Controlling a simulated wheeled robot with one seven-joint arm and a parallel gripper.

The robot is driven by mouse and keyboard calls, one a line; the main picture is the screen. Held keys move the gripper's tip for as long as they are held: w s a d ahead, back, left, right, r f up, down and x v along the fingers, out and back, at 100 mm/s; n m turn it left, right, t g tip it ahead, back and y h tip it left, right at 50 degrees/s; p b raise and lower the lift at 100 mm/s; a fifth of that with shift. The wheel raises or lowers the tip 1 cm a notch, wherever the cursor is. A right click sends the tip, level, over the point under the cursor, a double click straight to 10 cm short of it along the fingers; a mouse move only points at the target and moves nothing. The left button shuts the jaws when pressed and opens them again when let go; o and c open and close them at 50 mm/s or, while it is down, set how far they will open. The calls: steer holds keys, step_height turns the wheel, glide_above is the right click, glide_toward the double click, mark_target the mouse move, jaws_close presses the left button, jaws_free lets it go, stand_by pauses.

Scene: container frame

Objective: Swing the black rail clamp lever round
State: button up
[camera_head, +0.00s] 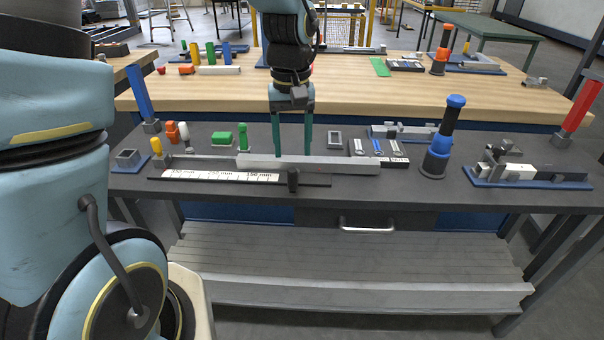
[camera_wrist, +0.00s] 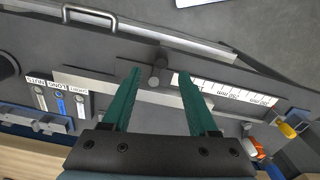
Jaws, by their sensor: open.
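The black rail clamp lever (camera_head: 293,180) stands as a short dark post on the front part of the ruler rail (camera_head: 220,176). In the wrist view the lever (camera_wrist: 155,75) shows as a dark knobbed piece, with the fingertips to either side of it in the picture. My gripper (camera_head: 292,153) points down with its two green fingers apart and empty. In the head view the fingertips end above and behind the lever, by the long light grey bar (camera_head: 330,165). The wrist view also shows my gripper (camera_wrist: 159,73). I see no contact with the lever.
A blue-black cylinder post (camera_head: 440,145) stands right of the rail. A labelled tool panel (camera_head: 378,150) lies behind the bar's right end. A blue-based fixture (camera_head: 525,176) is at far right. Small orange, white and green pieces stand behind the rail at left.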

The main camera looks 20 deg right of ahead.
mark_target(292, 170)
step_height(292, 170, down, 8)
steer(key=shift+a+f+p, duration=0.1)
steer(key=shift+f+p, duration=0.05)
steer(key=shift+p, duration=0.4)
jaws_close()
stand_by(1.2)
